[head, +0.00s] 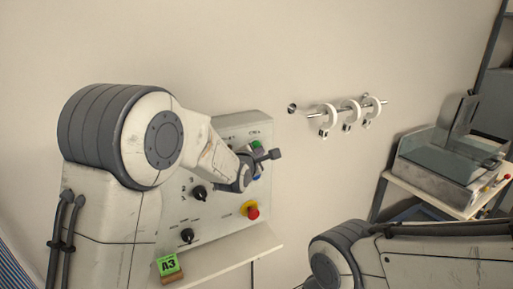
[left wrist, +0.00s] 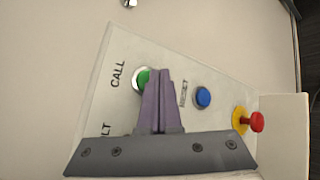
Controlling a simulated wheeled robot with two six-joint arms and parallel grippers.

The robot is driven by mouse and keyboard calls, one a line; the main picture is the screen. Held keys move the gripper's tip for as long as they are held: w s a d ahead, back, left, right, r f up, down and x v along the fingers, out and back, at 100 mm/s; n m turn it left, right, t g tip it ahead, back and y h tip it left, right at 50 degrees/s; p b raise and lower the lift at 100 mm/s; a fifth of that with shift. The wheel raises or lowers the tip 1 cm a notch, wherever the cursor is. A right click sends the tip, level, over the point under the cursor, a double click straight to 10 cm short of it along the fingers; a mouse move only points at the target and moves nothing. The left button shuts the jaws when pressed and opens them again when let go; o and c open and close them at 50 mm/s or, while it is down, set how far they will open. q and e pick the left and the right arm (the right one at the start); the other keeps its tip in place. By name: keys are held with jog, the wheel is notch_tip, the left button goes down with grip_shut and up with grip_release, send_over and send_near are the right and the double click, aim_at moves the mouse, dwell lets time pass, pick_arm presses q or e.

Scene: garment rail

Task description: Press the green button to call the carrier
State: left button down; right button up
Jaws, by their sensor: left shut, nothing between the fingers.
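The control panel (head: 222,211) is a pale box on the wall with knobs and buttons. Its green button (head: 256,146) shows just above my left gripper (head: 272,155) in the head view. In the left wrist view, the green button (left wrist: 142,77) is beside the word CALL and partly hidden by the fingers of my left gripper (left wrist: 162,77). These fingers are closed together and empty, with their tips at the button's right edge. I cannot tell whether they touch it. My right arm shows at the lower right, but its gripper is out of view.
A blue button (left wrist: 203,97) marked RESET and a red stop button on a yellow base (left wrist: 257,121) are nearby on the panel. A shelf with a green A3 tag (head: 168,265) is below. A wall rail (head: 341,109) carries white rings; a machine (head: 447,160) stands at right.

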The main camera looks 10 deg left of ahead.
pick_arm(q)
jog(key=shift+w+a, duration=0.2)
jog(key=shift+w, duration=0.05)
